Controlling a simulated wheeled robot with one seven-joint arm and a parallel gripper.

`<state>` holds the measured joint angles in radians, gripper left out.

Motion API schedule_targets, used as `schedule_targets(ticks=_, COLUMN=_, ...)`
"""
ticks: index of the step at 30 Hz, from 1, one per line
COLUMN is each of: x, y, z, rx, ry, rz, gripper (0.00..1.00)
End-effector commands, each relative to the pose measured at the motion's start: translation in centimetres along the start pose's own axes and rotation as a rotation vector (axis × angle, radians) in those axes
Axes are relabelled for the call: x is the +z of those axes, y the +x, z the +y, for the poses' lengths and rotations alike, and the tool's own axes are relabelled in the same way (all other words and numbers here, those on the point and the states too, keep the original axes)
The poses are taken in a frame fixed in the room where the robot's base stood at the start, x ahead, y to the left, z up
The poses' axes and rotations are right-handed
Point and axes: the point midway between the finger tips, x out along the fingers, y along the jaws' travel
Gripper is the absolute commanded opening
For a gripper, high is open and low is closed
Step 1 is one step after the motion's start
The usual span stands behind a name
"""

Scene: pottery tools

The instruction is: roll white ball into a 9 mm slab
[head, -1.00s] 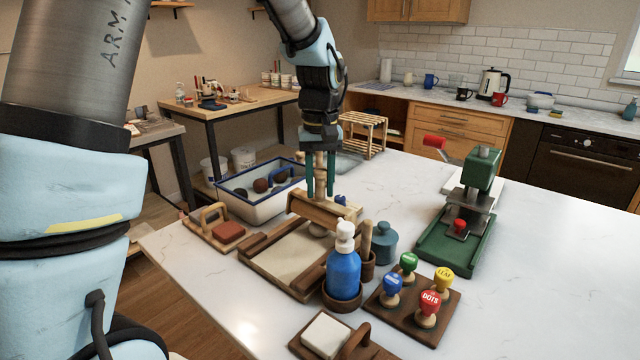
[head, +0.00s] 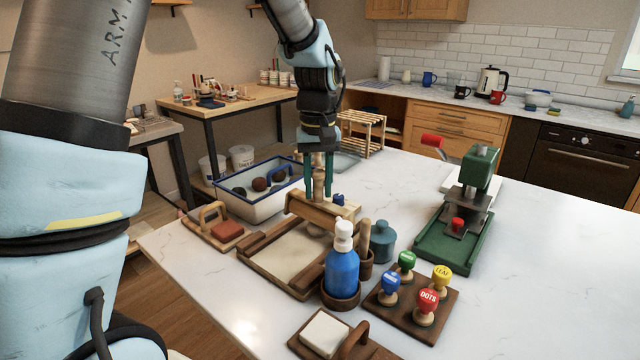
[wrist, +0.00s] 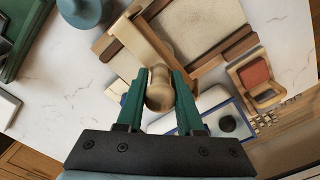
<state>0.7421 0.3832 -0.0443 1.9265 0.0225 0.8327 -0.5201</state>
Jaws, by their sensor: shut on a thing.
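My gripper (head: 319,192) points down with its green fingers on either side of an upright wooden handle, shut on it. The handle (wrist: 158,92) rises from a wide wooden bar (head: 325,209), which lies across the far end of a wood-framed rolling board (head: 290,252). The board has a pale bare surface and dark side rails. A small pale lump (head: 316,232), likely the white ball, shows at the bar's near side, mostly hidden by it.
A blue spray bottle (head: 342,268) stands close at the board's right. A stamp rack (head: 412,308), a teal jar (head: 383,242) and a green press (head: 470,215) are farther right.

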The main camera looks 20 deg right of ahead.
Motion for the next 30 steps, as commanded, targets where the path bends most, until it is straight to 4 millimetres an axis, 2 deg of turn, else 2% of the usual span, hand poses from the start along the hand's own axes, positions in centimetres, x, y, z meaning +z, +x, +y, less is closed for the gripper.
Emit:
schedule_targets(ticks=15, x=0.94, y=0.33, z=-0.86, rx=-0.001, ry=0.0, rz=-0.002, gripper=0.0)
schedule_targets(ticks=30, x=0.09, y=0.49, z=0.0, rx=-0.001, ry=0.001, rz=-0.003, gripper=0.0)
